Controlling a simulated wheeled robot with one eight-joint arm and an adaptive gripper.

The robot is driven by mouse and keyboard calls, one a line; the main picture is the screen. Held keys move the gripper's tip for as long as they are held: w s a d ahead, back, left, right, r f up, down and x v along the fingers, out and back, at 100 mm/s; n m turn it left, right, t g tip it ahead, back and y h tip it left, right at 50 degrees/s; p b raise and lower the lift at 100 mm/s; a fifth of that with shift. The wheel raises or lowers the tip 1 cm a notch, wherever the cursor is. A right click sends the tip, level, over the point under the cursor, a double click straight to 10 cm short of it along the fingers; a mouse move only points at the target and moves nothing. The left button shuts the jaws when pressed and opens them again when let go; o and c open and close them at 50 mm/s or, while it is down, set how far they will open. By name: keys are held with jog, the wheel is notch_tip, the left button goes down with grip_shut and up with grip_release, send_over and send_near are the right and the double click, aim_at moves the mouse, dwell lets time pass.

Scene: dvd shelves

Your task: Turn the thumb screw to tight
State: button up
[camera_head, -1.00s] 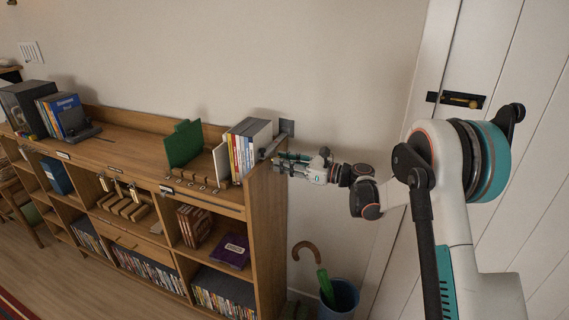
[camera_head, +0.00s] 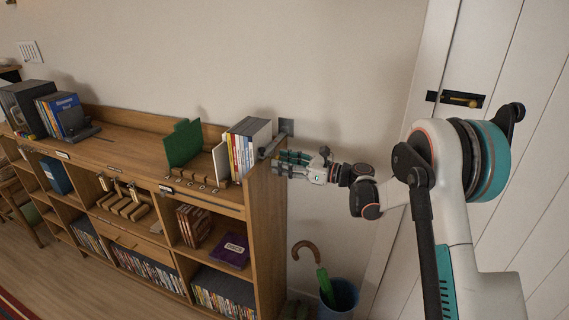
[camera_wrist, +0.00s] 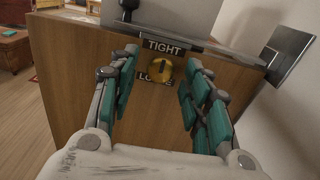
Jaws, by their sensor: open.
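The thumb screw (camera_wrist: 163,69) is a round brass knob on the wooden end panel of the shelf. A dark upright mark shows at its middle. A TIGHT label (camera_wrist: 163,46) sits above it and a LOOSE label (camera_wrist: 150,79), partly covered by the knob, sits below. My gripper (camera_wrist: 161,64) is open, with one teal-padded finger left of the knob and one right of it. Gaps show between both fingers and the knob. In the head view my gripper (camera_head: 277,163) is at the shelf's right end, and the knob cannot be made out there.
A grey metal bracket (camera_wrist: 288,52) joins the shelf's top to the wall on the right. Upright books (camera_head: 245,150) and a green divider (camera_head: 183,144) stand on the shelf top. An umbrella bin (camera_head: 343,298) stands on the floor below my arm.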

jog(key=v, duration=1.2)
jog(key=shift+r, duration=0.1)
jog(key=s+r+n+h, duration=0.4)
jog(key=s+n, duration=0.1)
jog(key=s, duration=0.3)
jog(key=s+r+n+h, duration=0.3)
jog(key=s+n+h, duration=0.1)
jog(key=s, duration=0.4)
jog(key=s+d+f+n+h, duration=0.1)
jog(key=s+d+n+h, duration=0.2)
jog(key=s, duration=0.5)
jog(key=s+d+f+n+h, duration=0.1)
jog(key=s+d+n+h, duration=0.2)
jog(key=s, duration=0.5)
jog(key=s+d+f+n+t+h, duration=0.1)
jog(key=s+d+n+h, duration=0.2)
jog(key=s+d+n, duration=0.2)
jog(key=s+n, duration=0.1)
jog(key=s, duration=0.2)
jog(key=shift+d+n, duration=0.35)
jog(key=shift+n, duration=0.05)
